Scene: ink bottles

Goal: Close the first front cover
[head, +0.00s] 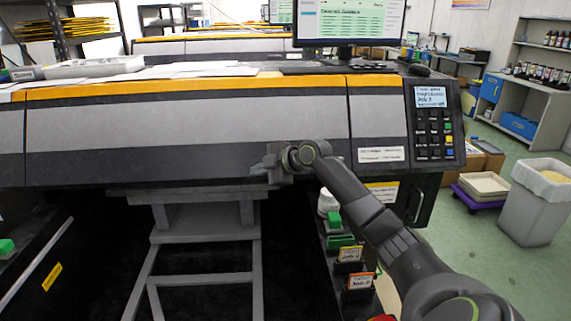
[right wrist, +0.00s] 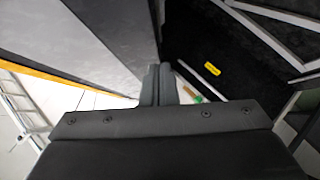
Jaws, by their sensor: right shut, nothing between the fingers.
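The wide front cover (head: 190,125) of the printer is a grey and dark panel under an orange strip. It hangs down over the front, its lower edge level with the sections beside it. My right gripper (head: 268,165) is shut and empty, in front of the cover's lower right part. I cannot tell if it touches the cover. In the right wrist view, the shut fingers (right wrist: 157,85) point beside a large grey panel (right wrist: 110,35). My left gripper is not in view.
The control panel (head: 433,122) is on the printer's right end. Below the cover is a dark open space with a grey stand frame (head: 205,238). Small bottles and labelled cartridges (head: 350,255) stand right of it. A white bin (head: 536,205) stands on the floor at right.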

